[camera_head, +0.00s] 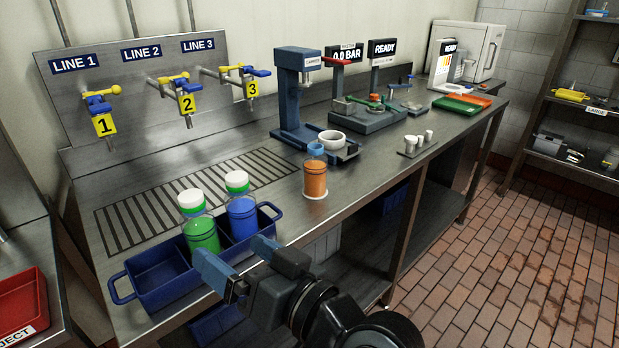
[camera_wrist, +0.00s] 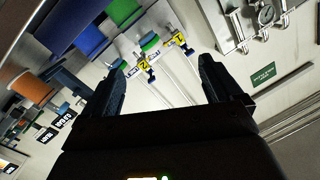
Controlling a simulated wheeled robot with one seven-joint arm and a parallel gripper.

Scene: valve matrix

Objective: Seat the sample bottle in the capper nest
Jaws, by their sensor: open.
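An orange-filled bottle (camera_head: 315,178) with a blue top stands upright on a pale round pad near the bench's front edge. Two capped bottles, one green (camera_head: 202,235) and one blue (camera_head: 242,216), stand in a blue carrier (camera_head: 152,277). The blue capper press (camera_head: 291,95) stands behind the orange bottle, with a white round nest (camera_head: 332,138) on its base. My gripper (camera_head: 235,260) is open and empty, in front of the carrier. In the wrist view nothing lies between its fingers (camera_wrist: 162,62); the orange bottle (camera_wrist: 28,86) shows at the left.
Three numbered valves hang on the back panel (camera_head: 140,82) above a drain grate (camera_head: 180,195). A gauge station (camera_head: 365,118), small white cups (camera_head: 418,141) and coloured trays (camera_head: 462,104) stand farther right. A red reject bin (camera_head: 22,305) is at lower left. The floor right of the bench is clear.

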